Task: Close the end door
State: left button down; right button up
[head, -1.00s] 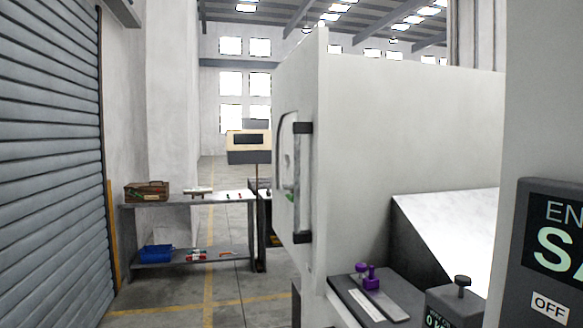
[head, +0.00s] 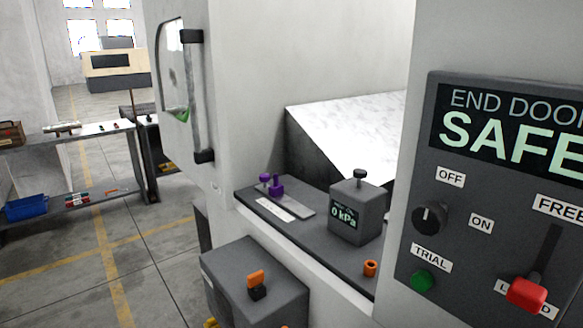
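The end door (head: 172,70) is a pale panel with a small window and a dark-ended vertical handle (head: 195,95), at the upper left of the machine in the head view. It seems to stand open, leaving a wide opening with a white sloped block (head: 350,130) inside. A control panel (head: 425,250) at the right reads "END DOOR SAFE". It has a black knob (head: 430,217), a green TRIAL button (head: 423,281) and a red-ended lever (head: 527,294) near the lower label of its slot. Neither of my grippers is in view.
A ledge below the opening holds purple knobs (head: 271,184), a gauge box (head: 357,212) reading 0 kPa and an orange ring (head: 370,268). A grey box (head: 255,285) with an orange switch stands in front. A workbench (head: 75,140) is at the left; floor between is clear.

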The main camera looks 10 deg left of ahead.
aim_at(194, 136)
jog(key=i+j, duration=0.1)
jog(key=j, duration=0.45)
jog(key=i+j, duration=0.1)
jog(key=j, duration=0.45)
jog(key=i+j, duration=0.15)
jog(key=j, duration=0.4)
jog(key=i+j, duration=0.1)
jog(key=j, duration=0.45)
jog(key=i+j, duration=0.1)
jog(key=j, duration=0.45)
jog(key=z, duration=0.05)
